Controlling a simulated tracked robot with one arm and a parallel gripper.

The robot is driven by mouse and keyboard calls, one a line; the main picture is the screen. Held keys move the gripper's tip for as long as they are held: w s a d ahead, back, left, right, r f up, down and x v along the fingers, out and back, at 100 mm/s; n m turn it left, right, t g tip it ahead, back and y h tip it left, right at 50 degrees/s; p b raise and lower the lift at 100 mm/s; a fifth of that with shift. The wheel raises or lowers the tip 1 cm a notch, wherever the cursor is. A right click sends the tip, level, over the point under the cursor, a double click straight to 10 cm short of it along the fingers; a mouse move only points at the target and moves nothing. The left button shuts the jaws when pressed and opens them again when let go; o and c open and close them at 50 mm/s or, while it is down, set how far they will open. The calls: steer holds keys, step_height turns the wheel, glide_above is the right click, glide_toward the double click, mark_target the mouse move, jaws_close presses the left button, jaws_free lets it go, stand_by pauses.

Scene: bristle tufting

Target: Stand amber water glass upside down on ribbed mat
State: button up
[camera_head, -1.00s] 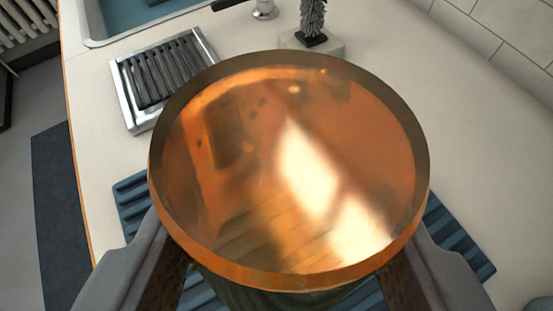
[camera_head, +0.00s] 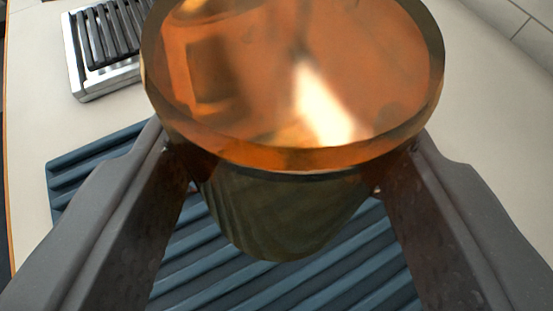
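The amber water glass (camera_head: 295,85) is between the two fingers of my gripper (camera_head: 285,178), which press on its left and right sides. A broad round amber end faces up toward the camera, with bright reflections. I cannot tell for sure whether it is the base or the mouth. The darker, greenish body (camera_head: 285,215) narrows below it, slightly tilted in the view. The blue ribbed mat (camera_head: 240,285) lies under the glass and fingers. The lower end overlaps the mat in the view; whether it touches is unclear. The glass and fingers hide much of the mat.
A metal rack with dark slats (camera_head: 105,45) stands on the counter at the upper left. The pale counter (camera_head: 485,90) is clear to the right of the mat. Wall tiles (camera_head: 525,20) show at the upper right corner.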

mark_target(275, 239)
steer(key=shift+f+b, duration=3.15)
steer(key=shift+f, duration=0.45)
steer(key=shift+f+b, duration=0.35)
steer(key=shift+f, duration=0.15)
steer(key=o, duration=1.3)
steer(key=p+v, duration=0.3)
steer(key=v, duration=0.9)
steer(key=s+d+r+m+t+h+p, duration=0.1)
steer(key=s+r+p, duration=0.1)
steer(key=r, duration=1.1)
steer(key=s+d+r+t+h+p, duration=0.1)
steer(key=s+r+p, duration=0.15)
steer(key=r, duration=1.15)
steer(key=s+a+r+p, duration=0.1)
steer(key=s+r, duration=0.6)
steer(key=r, duration=0.4)
steer(key=s+a+r+y+p, duration=0.1)
steer(key=s+r+p, duration=0.1)
steer(key=s+r, duration=0.5)
step_height(275, 239, up, 4)
steer(key=shift+s+a+f, duration=0.1)
steer(key=shift+s+a, duration=0.15)
steer(key=shift+s, duration=0.05)
